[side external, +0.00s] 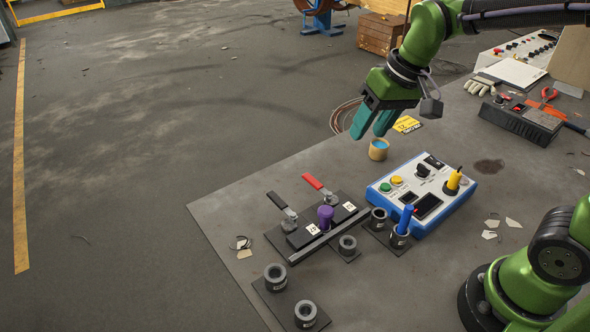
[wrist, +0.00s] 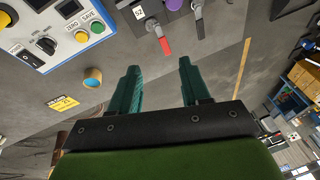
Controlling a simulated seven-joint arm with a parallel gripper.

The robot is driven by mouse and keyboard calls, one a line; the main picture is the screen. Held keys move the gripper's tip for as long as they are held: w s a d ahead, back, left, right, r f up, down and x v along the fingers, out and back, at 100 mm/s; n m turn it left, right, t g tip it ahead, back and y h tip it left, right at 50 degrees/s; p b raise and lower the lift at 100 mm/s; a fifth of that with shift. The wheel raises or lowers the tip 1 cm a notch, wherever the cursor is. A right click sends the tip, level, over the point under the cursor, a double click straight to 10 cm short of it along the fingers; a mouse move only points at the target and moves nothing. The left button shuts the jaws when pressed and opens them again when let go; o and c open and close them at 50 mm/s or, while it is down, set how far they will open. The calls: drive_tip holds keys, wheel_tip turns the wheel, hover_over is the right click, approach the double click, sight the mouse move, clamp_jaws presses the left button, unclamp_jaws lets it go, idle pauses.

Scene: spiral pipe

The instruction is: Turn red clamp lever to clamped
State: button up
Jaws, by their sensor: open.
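The red clamp lever (side external: 316,184) is on the far side of the black clamp fixture (side external: 345,211) on the table, its red handle angled up and away to the left. In the wrist view the red handle (wrist: 164,45) lies ahead of my fingers, near the top. A second lever with a black handle (side external: 278,201) stands beside it, and it also shows in the wrist view (wrist: 200,28). A purple knob (side external: 325,216) sits between them. My gripper (side external: 373,130), with teal fingers, is open and empty above the table's far edge, apart from the lever; its fingers show in the wrist view (wrist: 157,64).
A blue peg (side external: 405,218) stands in a black socket. A small tan cup (side external: 378,149) is below my gripper. Empty round sockets (side external: 275,278) are at the front.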

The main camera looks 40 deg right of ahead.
sight(311, 179)
drive_tip(key=w+a+f+n+g+h, duration=0.2)
drive_tip(key=w+g, duration=0.1)
drive_tip(key=w, duration=1)
drive_tip(key=f, duration=1.7)
drive_tip(key=shift+a, duration=0.2)
drive_tip(key=shift+c, duration=0.5)
clamp_jaws()
